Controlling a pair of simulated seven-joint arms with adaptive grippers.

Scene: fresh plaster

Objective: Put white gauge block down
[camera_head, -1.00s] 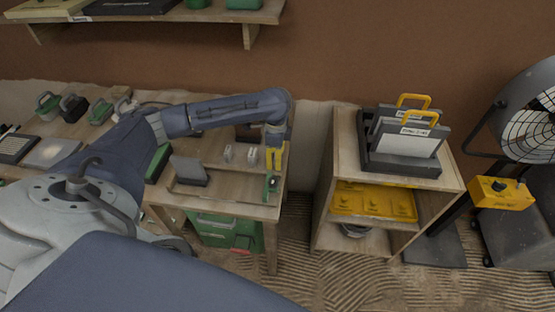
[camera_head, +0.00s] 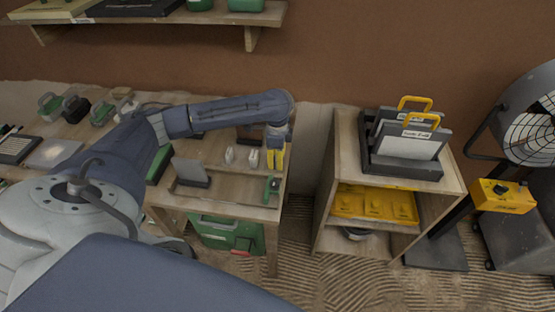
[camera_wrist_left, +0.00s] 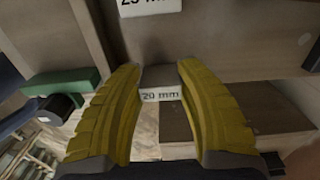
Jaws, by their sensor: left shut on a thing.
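The white gauge block (camera_wrist_left: 161,95), labelled "20 mm", is between the two yellow fingertips of my left gripper (camera_wrist_left: 160,76) in the left wrist view. The fingers are shut on it. In the head view, my left gripper (camera_head: 275,158) points down over the right end of the wooden workbench (camera_head: 232,201). I cannot tell whether the block touches the surface under it. Two small pale blocks (camera_head: 229,155) (camera_head: 253,158) stand just left of the gripper. A white label reading "25 mm" (camera_wrist_left: 150,7) shows beyond the fingers in the wrist view. My right gripper is not in view.
A grey plate (camera_head: 190,172) stands upright left of the blocks. A green tool (camera_head: 271,190) lies near the bench's front right corner. A gap separates the bench from a wooden cabinet (camera_head: 326,200) carrying a dark rack (camera_head: 410,168). A green case (camera_head: 228,233) sits below.

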